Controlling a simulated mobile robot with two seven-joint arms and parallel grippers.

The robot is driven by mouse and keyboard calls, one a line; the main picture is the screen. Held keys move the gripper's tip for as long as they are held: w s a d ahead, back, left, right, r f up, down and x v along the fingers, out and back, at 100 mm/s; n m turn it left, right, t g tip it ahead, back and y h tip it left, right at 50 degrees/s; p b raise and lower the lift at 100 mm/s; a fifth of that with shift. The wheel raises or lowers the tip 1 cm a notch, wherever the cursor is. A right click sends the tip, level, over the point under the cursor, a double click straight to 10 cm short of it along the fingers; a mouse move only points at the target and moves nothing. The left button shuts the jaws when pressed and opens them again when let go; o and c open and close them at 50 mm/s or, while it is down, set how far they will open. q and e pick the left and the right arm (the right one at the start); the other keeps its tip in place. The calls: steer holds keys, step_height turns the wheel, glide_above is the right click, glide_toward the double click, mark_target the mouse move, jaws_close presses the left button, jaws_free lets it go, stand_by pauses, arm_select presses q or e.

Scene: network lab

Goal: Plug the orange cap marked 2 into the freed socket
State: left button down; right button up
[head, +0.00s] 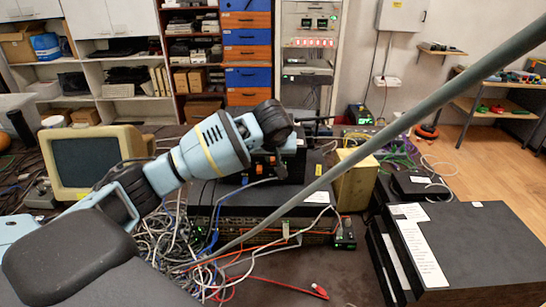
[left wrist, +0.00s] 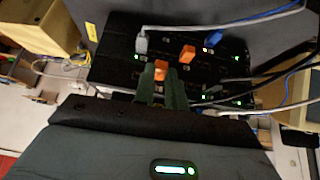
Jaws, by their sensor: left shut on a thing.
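My left gripper (left wrist: 163,84) is shut on an orange cap (left wrist: 160,70), with the cap at its fingertips in front of a black socket panel (left wrist: 120,50). I cannot read a number on the cap, nor tell whether it is in a socket. A second orange cap (left wrist: 188,52) sits on the panel to the upper right of it. A grey plug (left wrist: 141,43) and a blue plug (left wrist: 213,38) are also in the panel. In the head view my left wrist hides most of the black device (head: 292,165), and the fingertips are hidden. My right gripper is not in view.
Cables run from the panel to the right in the wrist view. A tangle of grey cables (head: 170,240) lies left of the equipment stack (head: 270,208). A yellow box (head: 355,180) and a large black case (head: 470,245) stand to the right.

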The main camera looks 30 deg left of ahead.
arm_select(q)
steer(key=shift+w+a, duration=0.4)
steer(key=shift+w, duration=0.3)
stand_by(1.6)
steer(key=c, duration=1.4)
jaws_free()
steer(key=shift+o, duration=0.2)
steer(key=shift+r, duration=0.1)
steer(key=v, duration=0.7)
steer(key=shift+s+r, duration=0.25)
steer(key=shift+r, duration=0.05)
steer(key=shift+d+f, duration=0.1)
